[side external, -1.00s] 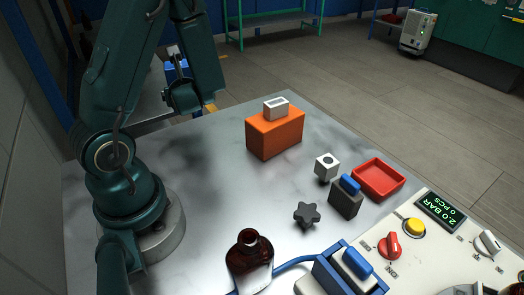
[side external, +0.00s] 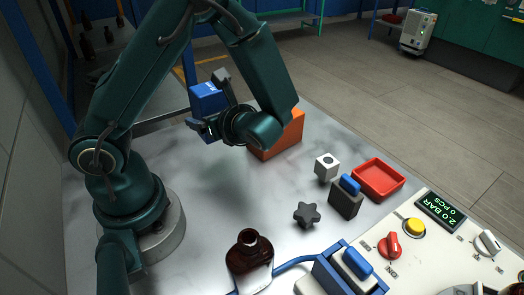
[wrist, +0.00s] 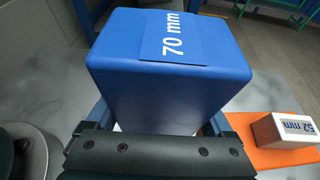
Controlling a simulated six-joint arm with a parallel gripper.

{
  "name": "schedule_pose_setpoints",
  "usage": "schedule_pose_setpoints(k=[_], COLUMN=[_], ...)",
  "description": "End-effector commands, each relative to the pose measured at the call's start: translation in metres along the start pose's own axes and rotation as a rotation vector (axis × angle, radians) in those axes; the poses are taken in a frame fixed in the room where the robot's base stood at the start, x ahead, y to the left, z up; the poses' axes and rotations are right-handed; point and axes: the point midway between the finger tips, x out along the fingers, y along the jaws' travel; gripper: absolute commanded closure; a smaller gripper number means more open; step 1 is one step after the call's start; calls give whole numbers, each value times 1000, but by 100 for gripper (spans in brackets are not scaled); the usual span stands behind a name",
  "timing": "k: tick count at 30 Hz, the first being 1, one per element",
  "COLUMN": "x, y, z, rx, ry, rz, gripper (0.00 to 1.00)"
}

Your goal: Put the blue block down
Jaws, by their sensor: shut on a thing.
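The blue block (side external: 207,98) is held by my gripper (side external: 210,126) above the back left part of the table in the side external view. In the wrist view the blue block (wrist: 150,75) fills the middle, with "70 mm" printed on its upper face. The gripper's jaws (wrist: 150,125) are shut on it, one on each side. The block's underside and any gap to the table are hard to judge in these views.
An orange block (side external: 278,133) stands right of my gripper, partly hidden by my arm. The table has a white cube (side external: 327,166), red tray (side external: 379,179), dark star knob (side external: 307,213) and amber bottle (side external: 250,262). Pale tabletop (side external: 220,190) is free in the middle.

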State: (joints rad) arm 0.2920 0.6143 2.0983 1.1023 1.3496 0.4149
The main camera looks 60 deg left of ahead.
Motion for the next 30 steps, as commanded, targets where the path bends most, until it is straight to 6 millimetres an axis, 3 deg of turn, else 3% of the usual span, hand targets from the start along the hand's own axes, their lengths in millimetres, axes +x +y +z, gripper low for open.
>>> schedule_pose_setpoints(k=[5, 12, 30], x=[-6, 4, 23], y=[-5, -5, -5], z=[-10, -35, -78], rx=[21, 22, 19], ry=[-3, -3, -2], rz=[-44, -46, -47], gripper=[90, 90, 90])
